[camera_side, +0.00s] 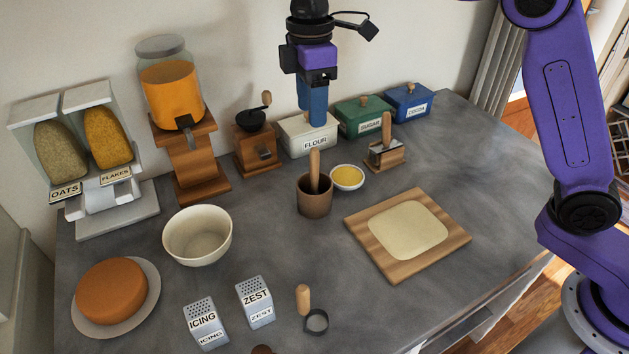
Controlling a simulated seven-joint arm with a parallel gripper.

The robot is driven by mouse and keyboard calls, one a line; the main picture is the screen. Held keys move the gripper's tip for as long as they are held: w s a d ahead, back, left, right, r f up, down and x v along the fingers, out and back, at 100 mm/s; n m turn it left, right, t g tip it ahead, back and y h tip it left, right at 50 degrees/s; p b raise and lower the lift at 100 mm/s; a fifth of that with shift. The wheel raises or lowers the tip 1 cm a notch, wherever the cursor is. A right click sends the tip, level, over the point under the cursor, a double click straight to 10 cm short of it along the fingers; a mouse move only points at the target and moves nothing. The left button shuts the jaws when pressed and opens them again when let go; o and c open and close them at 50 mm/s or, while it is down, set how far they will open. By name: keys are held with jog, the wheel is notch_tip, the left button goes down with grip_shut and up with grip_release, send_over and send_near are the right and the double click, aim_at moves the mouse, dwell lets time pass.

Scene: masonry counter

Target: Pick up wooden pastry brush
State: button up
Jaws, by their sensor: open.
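A wooden handle (314,168), which looks like the pastry brush, stands nearly upright in a brown cup (314,202) near the middle of the counter. Its lower end is hidden inside the cup, so I cannot see bristles. My gripper (313,112) points down, open and empty, with its blue fingers in front of the white FLOUR box (296,140) in the picture. It is above and apart from the handle.
A yellow-filled bowl (347,177) sits close right of the cup. A wooden-handled tool in a stand (386,150) is behind it. A dough board (370,235) lies right, a cream bowl (197,238) left. Wooden grinders stand behind left. Bare counter lies in front of the cup.

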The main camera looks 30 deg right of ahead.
aim_at(313, 150)
notch_tip(313, 150, down, 8)
jog(key=shift+s+r, duration=0.1)
jog(key=shift+s, duration=0.05)
jog(key=shift+d+f, duration=0.2)
jog(key=shift+f, duration=2.6)
grip_shut()
